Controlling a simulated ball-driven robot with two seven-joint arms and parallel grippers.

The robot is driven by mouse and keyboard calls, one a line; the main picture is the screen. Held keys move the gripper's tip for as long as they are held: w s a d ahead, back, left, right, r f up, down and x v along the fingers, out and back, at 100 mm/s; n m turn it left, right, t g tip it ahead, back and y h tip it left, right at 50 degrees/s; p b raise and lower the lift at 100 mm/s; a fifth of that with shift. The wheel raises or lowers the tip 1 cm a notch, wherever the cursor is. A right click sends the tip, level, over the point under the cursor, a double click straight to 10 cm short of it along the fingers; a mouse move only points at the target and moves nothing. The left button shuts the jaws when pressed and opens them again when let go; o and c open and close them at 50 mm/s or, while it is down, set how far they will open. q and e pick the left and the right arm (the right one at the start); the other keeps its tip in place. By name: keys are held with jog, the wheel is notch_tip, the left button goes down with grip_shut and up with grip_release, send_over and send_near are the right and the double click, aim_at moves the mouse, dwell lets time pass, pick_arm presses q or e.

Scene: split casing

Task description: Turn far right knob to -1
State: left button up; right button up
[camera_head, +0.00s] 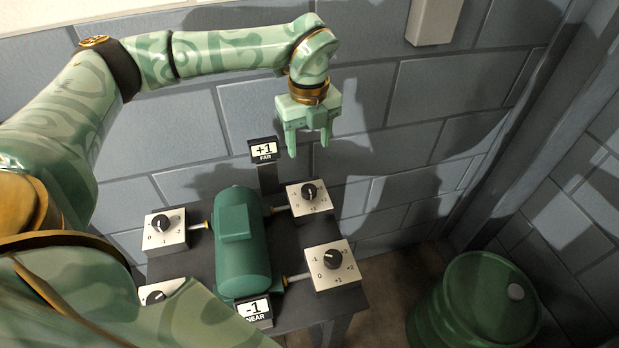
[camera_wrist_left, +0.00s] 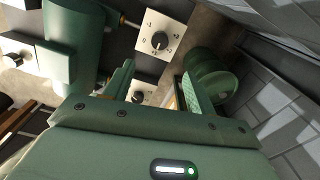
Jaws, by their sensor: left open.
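The far right knob (camera_head: 309,191) is a black dial on a white square plate, with a scale around it. Its pointer is too small to read surely. It also shows partly in the left wrist view (camera_wrist_left: 138,97), between the fingers and partly hidden by the gripper. My left gripper (camera_head: 308,147) is open and empty, fingers down, above and beyond this knob, apart from it. The fingers also show in the left wrist view (camera_wrist_left: 158,84). A sign reading +1 FAR (camera_head: 264,151) stands behind the green casing (camera_head: 241,260). My right gripper is not in view.
The near right knob (camera_head: 332,259), far left knob (camera_head: 162,223) and partly hidden near left knob (camera_head: 155,297) surround the casing. A -1 NEAR sign (camera_head: 254,311) stands in front. A green barrel (camera_head: 473,303) stands at the right. The block wall (camera_head: 420,130) is behind.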

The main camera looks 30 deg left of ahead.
aim_at(309, 189)
pick_arm(q)
notch_tip(309, 189, down, 13)
jog(key=shift+f+b, duration=0.1)
jog(key=shift+b, duration=1.15)
jog(key=shift+f, duration=0.4)
jog(key=shift+c, duration=0.4)
jog(key=c, duration=0.9)
